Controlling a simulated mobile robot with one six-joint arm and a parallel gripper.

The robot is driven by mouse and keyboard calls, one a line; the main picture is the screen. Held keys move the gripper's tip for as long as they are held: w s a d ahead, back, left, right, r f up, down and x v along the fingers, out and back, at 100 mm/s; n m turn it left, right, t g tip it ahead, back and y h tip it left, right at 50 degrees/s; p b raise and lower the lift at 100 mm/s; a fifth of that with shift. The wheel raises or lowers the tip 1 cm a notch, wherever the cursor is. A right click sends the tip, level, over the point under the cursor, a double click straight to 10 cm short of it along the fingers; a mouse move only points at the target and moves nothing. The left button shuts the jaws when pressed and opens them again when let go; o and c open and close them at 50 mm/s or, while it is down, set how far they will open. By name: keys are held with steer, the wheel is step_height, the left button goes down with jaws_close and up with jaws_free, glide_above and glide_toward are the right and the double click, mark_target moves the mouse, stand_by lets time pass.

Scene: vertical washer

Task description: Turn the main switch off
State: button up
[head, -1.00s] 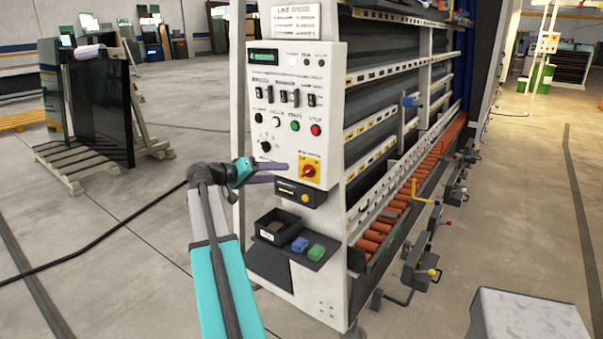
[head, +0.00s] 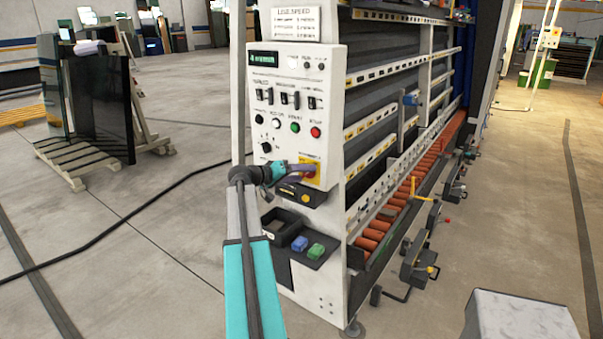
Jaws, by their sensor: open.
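The main switch (head: 310,172) is a red knob on a yellow plate, low on the right of the white control panel (head: 322,100). My gripper (head: 303,171) is in front of the switch and covers much of it. Its purple-grey fingers point right and reach the knob. The jaws are open, with the fingers lying over the yellow plate. I cannot tell whether they touch the knob, nor how the knob is turned.
A dark box with a yellow button (head: 306,198) sits just below the switch. Below that, a shelf holds an open black bin (head: 284,229), a blue item (head: 300,243) and a green item (head: 316,251). Orange rollers (head: 372,236) run along the machine to the right.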

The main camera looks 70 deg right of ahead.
steer(key=shift+d, duration=0.1)
steer(key=c, duration=1.1)
steer(key=shift+o, duration=0.2)
steer(key=shift+f+n+b, duration=0.15)
steer(key=shift+n+b, duration=0.15)
steer(key=shift+b, duration=0.05)
steer(key=n+b, duration=0.1)
steer(key=n+g+b, duration=0.1)
steer(key=shift+w+f+g+h+b, duration=0.1)
steer(key=shift+f+g+h+b, duration=0.1)
steer(key=shift+g+h+b, duration=0.1)
steer(key=n+b, duration=0.1)
steer(key=n, duration=0.1)
steer(key=n+g+h+b, duration=0.1)
steer(key=n, duration=0.1)
steer(key=shift+f+g, duration=0.2)
steer(key=shift+g, duration=0.1)
steer(key=n+h+b, duration=0.1)
steer(key=n, duration=0.1)
steer(key=n+b, duration=0.1)
steer(key=n, duration=0.2)
steer(key=shift+f+n+g+h, duration=0.2)
steer(key=shift+n+g+h, duration=0.1)
steer(key=shift+g+h, duration=0.1)
steer(key=n+h, duration=0.1)
steer(key=n, duration=0.1)
steer(key=n+h+b, duration=0.1)
steer(key=n, duration=0.1)
steer(key=shift+f+n+t, duration=0.1)
steer(key=shift+n+t, duration=0.3)
